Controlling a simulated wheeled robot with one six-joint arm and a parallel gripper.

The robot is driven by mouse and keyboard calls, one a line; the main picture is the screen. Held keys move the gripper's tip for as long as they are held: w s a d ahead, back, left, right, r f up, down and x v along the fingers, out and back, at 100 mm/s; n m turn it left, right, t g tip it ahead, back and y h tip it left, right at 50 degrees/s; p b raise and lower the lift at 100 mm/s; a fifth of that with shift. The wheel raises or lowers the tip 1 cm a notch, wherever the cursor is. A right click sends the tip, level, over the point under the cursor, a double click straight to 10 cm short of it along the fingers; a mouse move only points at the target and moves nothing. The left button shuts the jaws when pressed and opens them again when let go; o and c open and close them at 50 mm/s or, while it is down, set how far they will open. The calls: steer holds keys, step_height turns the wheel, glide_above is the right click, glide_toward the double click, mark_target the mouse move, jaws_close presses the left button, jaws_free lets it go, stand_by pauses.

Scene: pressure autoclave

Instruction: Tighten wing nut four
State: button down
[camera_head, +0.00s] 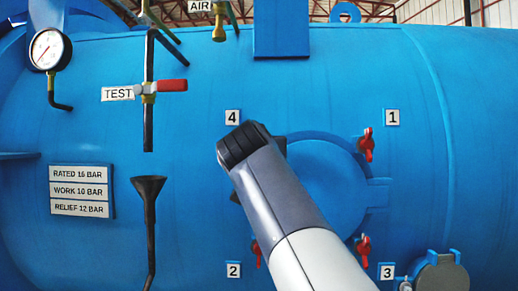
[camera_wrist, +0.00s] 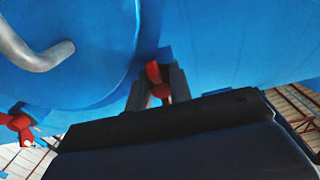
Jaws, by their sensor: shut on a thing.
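Wing nut four is red and shows in the wrist view (camera_wrist: 154,72), at the rim of the round blue cover (camera_wrist: 70,85). My gripper (camera_wrist: 158,88) is shut on it, with one grey finger on each side. In the head view my arm covers this nut and most of my gripper, just below the label 4 (camera_head: 232,117). The cover also shows in the head view (camera_head: 335,185), partly behind my arm. The nut's threads and seating are hidden.
Other red wing nuts stand near label 1 (camera_head: 366,145), label 3 (camera_head: 363,247) and label 2 (camera_head: 257,252). A funnel (camera_head: 148,187), a red-handled test valve (camera_head: 172,86) and a gauge (camera_head: 49,50) are at left. A curved grey handle (camera_wrist: 40,58) is on the cover.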

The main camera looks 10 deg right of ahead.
steer(key=c, duration=1.3)
jaws_free()
steer(key=v, duration=1)
steer(key=shift+s+a, duration=0.1)
steer(key=shift+s, duration=0.25)
steer(key=x, duration=1.1)
steer(key=shift+s, duration=0.1)
